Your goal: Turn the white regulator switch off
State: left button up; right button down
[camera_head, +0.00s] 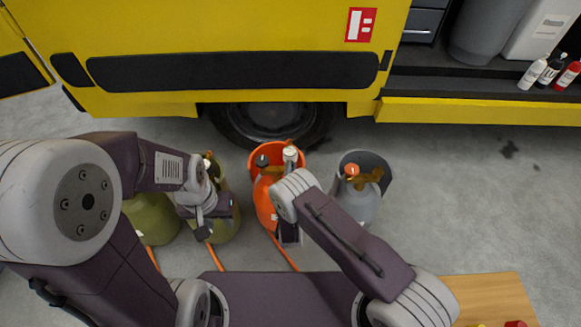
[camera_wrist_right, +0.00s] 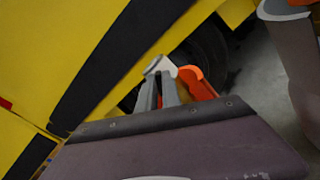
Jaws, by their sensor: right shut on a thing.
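The white regulator switch (camera_head: 290,153) sits on top of an orange gas cylinder (camera_head: 265,205) in the head view. My right gripper (camera_head: 290,163) is at the switch. In the right wrist view, the fingers of my right gripper (camera_wrist_right: 162,80) are close together, with the white switch (camera_wrist_right: 160,65) at their tips. Its on or off position cannot be told. My left gripper (camera_head: 209,180) is over an olive cylinder (camera_head: 228,225) at the left; its fingers are too hidden to tell their opening.
A grey cylinder (camera_head: 358,205) with a red-topped regulator (camera_head: 352,169) stands to the right. Another olive cylinder (camera_head: 150,218) is at the left. A yellow vehicle (camera_head: 250,20) with a wheel (camera_head: 270,118) stands behind. A wooden surface (camera_head: 490,292) is at the lower right.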

jog(key=m+p, duration=0.3)
jog(key=m, duration=0.8)
jog(key=shift+d+f, duration=0.1)
jog(key=shift+f, duration=0.05)
jog(key=shift+m, duration=0.5)
jog(key=c, duration=1.5)
grip_release()
jog(key=s+p, duration=0.3)
jog(key=s, duration=0.6)
